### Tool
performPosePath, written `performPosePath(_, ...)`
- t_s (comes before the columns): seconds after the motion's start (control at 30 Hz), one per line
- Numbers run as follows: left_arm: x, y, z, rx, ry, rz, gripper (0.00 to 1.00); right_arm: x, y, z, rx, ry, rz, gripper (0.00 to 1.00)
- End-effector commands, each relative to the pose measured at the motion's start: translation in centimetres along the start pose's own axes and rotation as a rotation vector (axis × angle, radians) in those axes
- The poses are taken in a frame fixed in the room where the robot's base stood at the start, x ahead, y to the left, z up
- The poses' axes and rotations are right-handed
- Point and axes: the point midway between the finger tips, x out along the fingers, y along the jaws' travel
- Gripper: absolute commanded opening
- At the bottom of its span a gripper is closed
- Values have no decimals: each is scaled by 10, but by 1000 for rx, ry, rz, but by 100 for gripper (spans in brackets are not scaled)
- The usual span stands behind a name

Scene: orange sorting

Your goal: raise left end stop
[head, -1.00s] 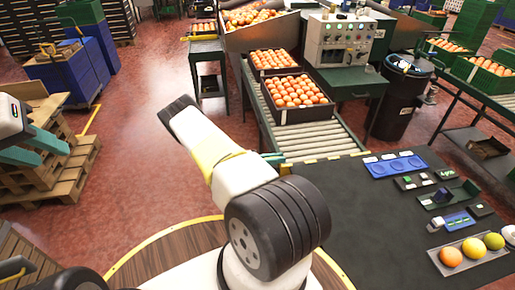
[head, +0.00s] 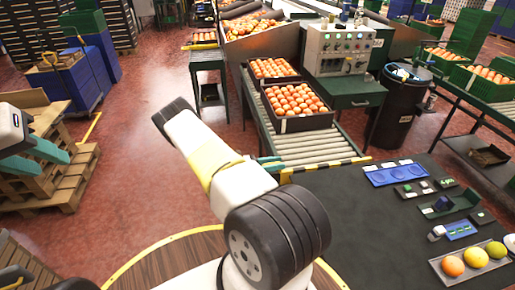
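A yellow-and-black striped bar (head: 328,168), which looks like the end stop, lies across the near end of the roller conveyor (head: 318,146). I cannot tell whether it is raised. Teal fingers of my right gripper (head: 269,164) show beside the bar's left end, mostly hidden behind my white and yellow arm. I cannot tell whether they touch the bar or how far apart they are. My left gripper (head: 38,156) is at the left edge, far from the conveyor. Its two teal fingers are apart with nothing seen between them.
Two crates of oranges (head: 297,121) stand on the conveyor behind the bar. A dark table (head: 370,230) on the right holds a blue tray (head: 394,173), small parts and a fruit tray (head: 438,264). Wooden pallets (head: 62,185) stand on the left. A black barrel (head: 398,110) is beyond the table.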

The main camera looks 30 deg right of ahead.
Motion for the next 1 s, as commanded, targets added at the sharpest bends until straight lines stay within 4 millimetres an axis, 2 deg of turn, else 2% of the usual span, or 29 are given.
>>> performPosePath(0.2, 0, 0, 0, 0, 0, 0, 36, -38, 0, -1, 1, 2, 4, 38)
performPosePath(0.4, 0, 0, 0, 0, 0, 0, 36, -65, 0, 0, 0, 0, 0, 38)
performPosePath(0.57, 0, 0, 0, 0, 0, 0, 36, -71, -1, -1, -1, 1, -1, 38)
performPosePath(1.0, 0, 0, 0, 0, 0, 0, 36, -71, -1, 0, -1, 0, -1, 38)
